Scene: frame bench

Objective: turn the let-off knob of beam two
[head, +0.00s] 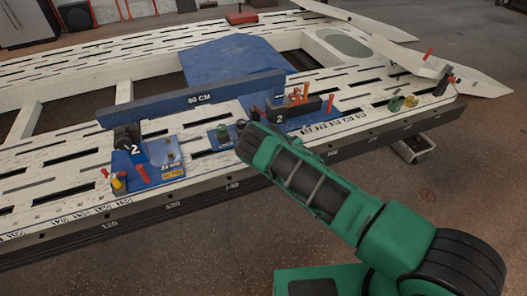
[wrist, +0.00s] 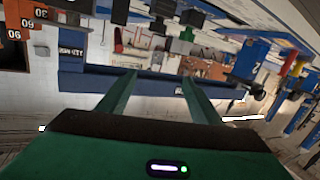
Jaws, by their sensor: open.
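Beam two is a long blue beam (head: 195,97) marked 80 CM, lying across the white bench. A dark clamp unit (head: 128,138) marked 2 stands at its left end, and another unit (head: 285,112) marked 2 stands at its right. I cannot tell which small part is the let-off knob. Red handles stand by the right unit (head: 330,104) and the left unit (head: 143,173). My green arm reaches to just in front of the right unit. My gripper (wrist: 158,80) shows two spread fingers in the wrist view with nothing clear between them; its tips are hard to make out in the head view.
The white slotted bench (head: 60,198) has a dark numbered front edge. A blue plate (head: 170,178) carries small yellow and red parts at left. Green and yellow pieces (head: 410,101) sit at right. A blue sheet (head: 230,60) lies behind the beam.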

